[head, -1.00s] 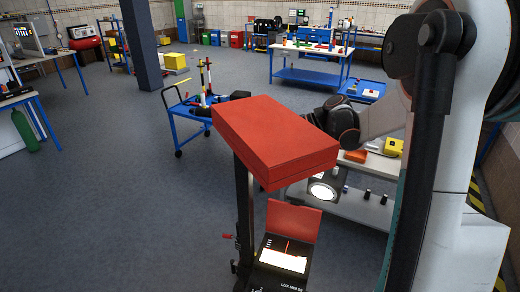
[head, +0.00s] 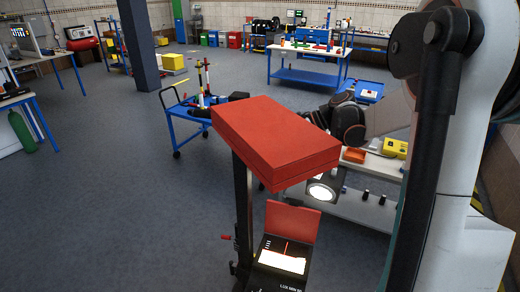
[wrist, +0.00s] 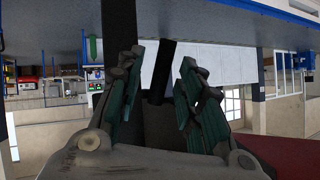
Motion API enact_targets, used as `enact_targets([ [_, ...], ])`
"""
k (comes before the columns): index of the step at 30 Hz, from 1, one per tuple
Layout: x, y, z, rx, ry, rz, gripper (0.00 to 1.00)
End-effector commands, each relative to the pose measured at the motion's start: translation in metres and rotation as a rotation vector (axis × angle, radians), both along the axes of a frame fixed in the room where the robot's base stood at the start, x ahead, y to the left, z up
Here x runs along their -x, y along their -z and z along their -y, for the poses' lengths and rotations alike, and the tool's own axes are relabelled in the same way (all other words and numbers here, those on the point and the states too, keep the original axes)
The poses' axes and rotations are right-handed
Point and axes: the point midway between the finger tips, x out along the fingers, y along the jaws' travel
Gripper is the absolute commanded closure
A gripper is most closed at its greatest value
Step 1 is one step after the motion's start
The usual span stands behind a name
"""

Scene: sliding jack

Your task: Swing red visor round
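A large red box-shaped head (head: 275,139) sits on top of a dark upright post (head: 243,215) in the head view. A smaller red panel (head: 291,222) stands tilted over a lit display lower down. I cannot tell for certain which red part is the visor. My dark wrist shows just behind the right end of the red head, which hides part of my gripper. In the wrist view my gripper (wrist: 162,60) has its green-padded fingers apart. A dark bar (wrist: 159,72) shows between them, with no clear contact. A red surface (wrist: 296,155) fills the lower right corner.
A lit round lamp (head: 323,189) is under the red head's right end. A grey bench (head: 362,209) with small parts stands behind it. A blue trolley (head: 184,128) is at the left back. The floor to the left is clear.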

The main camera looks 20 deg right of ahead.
Motion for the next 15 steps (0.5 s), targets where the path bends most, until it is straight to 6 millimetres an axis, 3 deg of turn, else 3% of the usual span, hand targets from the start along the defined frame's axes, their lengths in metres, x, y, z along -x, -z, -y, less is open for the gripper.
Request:
enact_targets([
  [9, 0.026, -0.038, 0.050, -0.006, 0.006, 0.004, 0.65],
  [15, 0.036, -0.050, 0.068, -0.006, 0.004, 0.004, 0.65],
])
